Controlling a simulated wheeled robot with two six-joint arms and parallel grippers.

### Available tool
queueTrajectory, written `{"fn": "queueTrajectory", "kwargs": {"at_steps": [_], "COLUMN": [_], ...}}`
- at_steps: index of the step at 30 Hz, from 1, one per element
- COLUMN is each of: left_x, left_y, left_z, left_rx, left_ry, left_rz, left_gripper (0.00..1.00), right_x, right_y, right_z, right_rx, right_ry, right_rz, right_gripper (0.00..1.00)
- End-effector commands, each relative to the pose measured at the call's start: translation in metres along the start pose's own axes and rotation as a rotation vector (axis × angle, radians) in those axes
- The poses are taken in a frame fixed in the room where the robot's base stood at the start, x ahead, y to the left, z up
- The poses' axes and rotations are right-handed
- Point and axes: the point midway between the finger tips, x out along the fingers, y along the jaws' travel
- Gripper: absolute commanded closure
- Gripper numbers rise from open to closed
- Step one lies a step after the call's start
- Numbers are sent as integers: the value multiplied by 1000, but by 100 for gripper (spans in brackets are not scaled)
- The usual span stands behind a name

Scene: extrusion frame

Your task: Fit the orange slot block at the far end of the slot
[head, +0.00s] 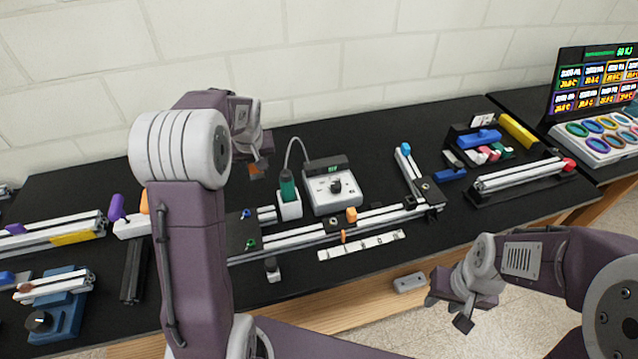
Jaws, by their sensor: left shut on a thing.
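My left gripper (255,158) is raised above the back left of the bench, apart from the extrusion frame. It is shut on a small orange block (257,169), partly hidden by the fingers. The slotted aluminium extrusion (300,238) lies across the bench middle, its left part hidden behind my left arm. Another small orange piece (351,214) sits at the rail, and a thin orange piece (343,237) stands at its front side. My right gripper (449,311) is open and empty in front of the bench edge.
A white marked strip (361,245) lies in front. An angled rail with a blue cap (406,150) stands right. A parts tray (486,141) is at back right.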

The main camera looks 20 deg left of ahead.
Motion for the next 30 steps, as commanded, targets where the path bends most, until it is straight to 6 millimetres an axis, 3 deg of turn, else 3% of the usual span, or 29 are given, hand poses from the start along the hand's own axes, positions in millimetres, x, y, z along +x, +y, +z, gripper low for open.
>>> {"fn": "queueTrajectory", "kwargs": {"at_steps": [7, 15, 20, 26, 30], "left_x": [9, 58, 65, 94, 97], "left_y": [-8, -7, -7, -7, -7], "left_z": [3, 23, 26, 39, 39], "left_rx": [-15, -14, -13, -13, -13], "left_ry": [-1, -1, 1, -2, 2], "left_rz": [-7, -7, -6, -7, -5], "left_gripper": [100, 100, 100, 100, 100], "right_x": [3, 4, 4, 6, 6], "right_y": [0, 0, 0, 0, 0], "right_z": [0, 0, 0, 0, 0], "right_rx": [0, 0, 0, 0, 0], "right_ry": [0, 0, 0, 0, 0], "right_rz": [0, 0, 0, 0, 0], "right_gripper": [64, 64, 64, 64, 64]}}
